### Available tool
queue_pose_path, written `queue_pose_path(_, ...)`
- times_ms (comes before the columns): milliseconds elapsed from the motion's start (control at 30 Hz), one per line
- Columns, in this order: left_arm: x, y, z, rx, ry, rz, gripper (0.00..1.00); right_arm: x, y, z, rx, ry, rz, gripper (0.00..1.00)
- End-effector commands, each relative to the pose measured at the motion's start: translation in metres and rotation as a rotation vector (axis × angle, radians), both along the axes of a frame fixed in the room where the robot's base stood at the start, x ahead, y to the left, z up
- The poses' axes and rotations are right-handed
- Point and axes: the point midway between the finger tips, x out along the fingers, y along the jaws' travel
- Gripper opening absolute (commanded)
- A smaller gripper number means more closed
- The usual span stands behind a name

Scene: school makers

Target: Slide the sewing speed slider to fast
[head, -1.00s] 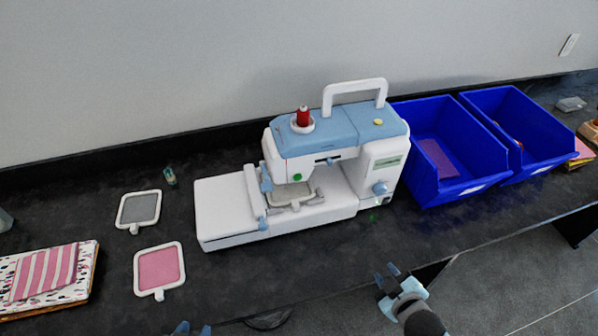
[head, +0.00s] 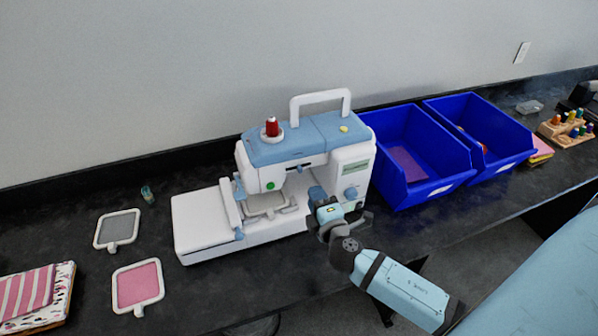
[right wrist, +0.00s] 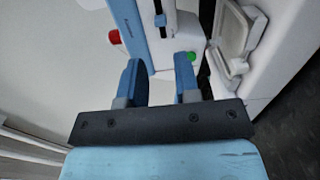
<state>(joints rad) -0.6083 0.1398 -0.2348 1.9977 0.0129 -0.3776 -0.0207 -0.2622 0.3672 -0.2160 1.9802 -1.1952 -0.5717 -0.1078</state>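The white and blue sewing machine (head: 306,140) stands on the dark counter. A small blue slider (head: 299,168), apparently the speed slider, is on the front of its upper arm; the right wrist view shows a dark slot with a small knob (right wrist: 160,20). I cannot tell its setting. My right gripper (head: 318,194) is in front of the machine's right part, below and right of the slider. In the right wrist view its two blue fingers (right wrist: 159,78) are apart with nothing between them, pointing toward the machine's front. My left gripper is not in view.
A green button (right wrist: 191,57) is beside the fingers in the wrist view. A round knob (head: 351,193) is on the machine's right column. Blue bins (head: 432,190) stand to the right. A grey hoop (head: 117,230) and a pink hoop (head: 138,286) lie left.

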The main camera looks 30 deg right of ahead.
Motion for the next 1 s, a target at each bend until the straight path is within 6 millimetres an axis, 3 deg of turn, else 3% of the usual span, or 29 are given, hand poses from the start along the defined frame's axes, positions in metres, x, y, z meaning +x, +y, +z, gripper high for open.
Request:
queue_pose_path(200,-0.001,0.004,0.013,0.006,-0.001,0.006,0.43,0.048,-0.012,0.004,0.0,-0.001,0.0,0.3)
queue_pose_path(400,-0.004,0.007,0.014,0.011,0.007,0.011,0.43,0.079,-0.019,0.002,0.001,0.001,0.0,0.3)
queue_pose_path(600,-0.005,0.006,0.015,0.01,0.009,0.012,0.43,0.092,-0.022,0.0,0.002,0.001,0.0,0.3)
queue_pose_path(867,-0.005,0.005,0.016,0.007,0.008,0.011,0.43,0.093,-0.023,0.0,0.002,0.001,0.0,0.3)
queue_pose_path(900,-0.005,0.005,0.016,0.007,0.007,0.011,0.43,0.093,-0.023,0.0,0.002,0.001,0.0,0.28)
queue_pose_path(1000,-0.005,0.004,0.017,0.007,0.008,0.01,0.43,0.093,-0.023,0.0,0.002,0.001,0.0,0.04)
